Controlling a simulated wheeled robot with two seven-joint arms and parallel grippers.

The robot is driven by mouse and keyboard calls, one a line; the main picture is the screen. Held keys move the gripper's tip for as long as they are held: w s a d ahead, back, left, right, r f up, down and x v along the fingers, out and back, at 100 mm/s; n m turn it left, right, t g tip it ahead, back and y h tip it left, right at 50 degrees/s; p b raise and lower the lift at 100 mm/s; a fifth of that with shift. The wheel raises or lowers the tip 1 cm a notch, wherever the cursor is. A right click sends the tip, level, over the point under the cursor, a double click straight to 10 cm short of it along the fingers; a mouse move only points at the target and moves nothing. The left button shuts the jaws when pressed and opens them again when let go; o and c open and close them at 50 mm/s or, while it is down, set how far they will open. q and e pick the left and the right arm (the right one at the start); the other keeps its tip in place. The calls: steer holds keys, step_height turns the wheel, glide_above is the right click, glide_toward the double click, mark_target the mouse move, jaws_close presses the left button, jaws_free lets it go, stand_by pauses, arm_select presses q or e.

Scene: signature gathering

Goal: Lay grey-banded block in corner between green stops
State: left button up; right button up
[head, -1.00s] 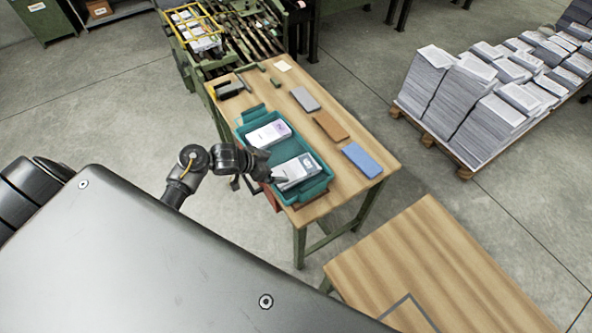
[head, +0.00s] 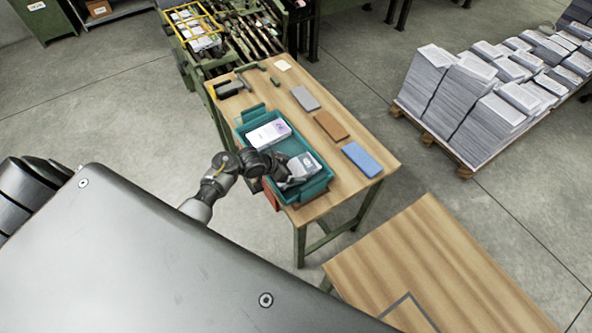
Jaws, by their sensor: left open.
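A teal tray (head: 322,185) on the wooden table holds two block-like stacks. The nearer one, white and grey (head: 303,167), looks like the grey-banded block, though my gripper covers part of it. The farther white one (head: 268,134) has a small purple mark. My left gripper (head: 284,174) is open over the left side of the nearer block; whether the fingers touch it is hard to tell. Small dark green pieces (head: 275,80) lie at the table's far end and may be the green stops; their corner is too small to make out clearly.
Grey (head: 305,98), brown (head: 330,125) and blue (head: 361,159) blocks lie in a row right of the tray. A nearer wooden table (head: 440,265) is mostly bare, with a grey corner outline. Paper stacks (head: 500,110) stand on a pallet at right.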

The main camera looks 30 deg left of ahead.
arm_select(q)
steer(key=shift+w+d+f, duration=0.2)
steer(key=shift+w+f, duration=0.2)
steer(key=shift+f, duration=0.1)
steer(key=c, duration=1.3)
steer(key=shift+o, duration=0.2)
steer(key=shift+r, duration=0.1)
steer(key=shift+r, duration=0.6)
steer(key=s+f+v, duration=0.1)
steer(key=v, duration=1.7)
steer(key=shift+a, duration=0.3)
